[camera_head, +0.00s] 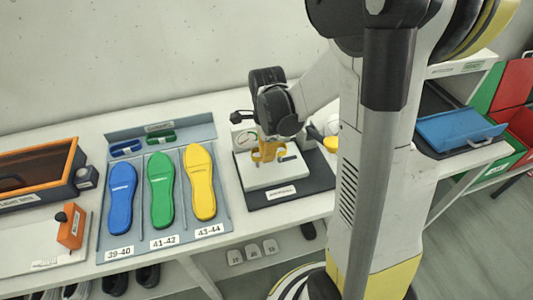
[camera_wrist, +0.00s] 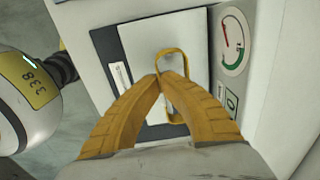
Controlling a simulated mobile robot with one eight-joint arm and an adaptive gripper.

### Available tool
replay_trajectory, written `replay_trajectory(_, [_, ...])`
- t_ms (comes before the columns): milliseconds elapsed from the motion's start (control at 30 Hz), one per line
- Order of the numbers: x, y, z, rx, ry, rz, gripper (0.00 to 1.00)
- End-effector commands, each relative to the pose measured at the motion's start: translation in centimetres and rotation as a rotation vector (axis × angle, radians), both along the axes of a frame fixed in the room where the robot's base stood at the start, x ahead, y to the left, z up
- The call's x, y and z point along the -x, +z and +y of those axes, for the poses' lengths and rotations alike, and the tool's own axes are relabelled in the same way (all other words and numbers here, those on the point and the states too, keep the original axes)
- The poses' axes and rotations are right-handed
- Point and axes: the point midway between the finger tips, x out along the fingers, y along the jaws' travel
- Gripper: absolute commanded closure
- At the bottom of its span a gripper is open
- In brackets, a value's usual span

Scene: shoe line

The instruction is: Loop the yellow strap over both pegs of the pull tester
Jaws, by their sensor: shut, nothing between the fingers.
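The pull tester stands on the bench, with a pale plate (camera_head: 272,172) on a dark base and a round gauge (camera_head: 246,138) behind. The plate (camera_wrist: 145,45) and gauge (camera_wrist: 234,42) also show in the wrist view. The yellow strap (camera_wrist: 171,51) is a narrow loop over the plate, its rounded end showing beyond my fingertips; the rest runs behind my fingers. My gripper (camera_head: 266,160) points down over the plate. In the wrist view my gripper (camera_wrist: 158,77) is shut with its fingertips together, empty, beside the strap. I cannot make out the pegs or whether the strap is around them.
Left of the tester, a grey tray (camera_head: 218,228) holds a blue insole (camera_head: 121,198), a green insole (camera_head: 161,190) and a yellow insole (camera_head: 201,183). An orange-rimmed box (camera_head: 35,152) stands at the far left. A blue tray (camera_head: 460,130) lies to the right, beyond my arm.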

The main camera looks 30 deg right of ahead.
Motion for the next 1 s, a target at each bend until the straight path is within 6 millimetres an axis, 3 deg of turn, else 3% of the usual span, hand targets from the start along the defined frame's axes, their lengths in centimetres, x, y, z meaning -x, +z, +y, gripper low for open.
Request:
replay_trajectory(433, [0.0, -3.6, 0.0, 0.000, 0.000, 0.000, 1.00])
replay_trajectory(867, [0.0, -4.1, 0.0, 0.000, 0.000, 0.000, 1.00])
replay_trajectory(1000, [0.0, -4.1, 0.0, 0.000, 0.000, 0.000, 0.69])
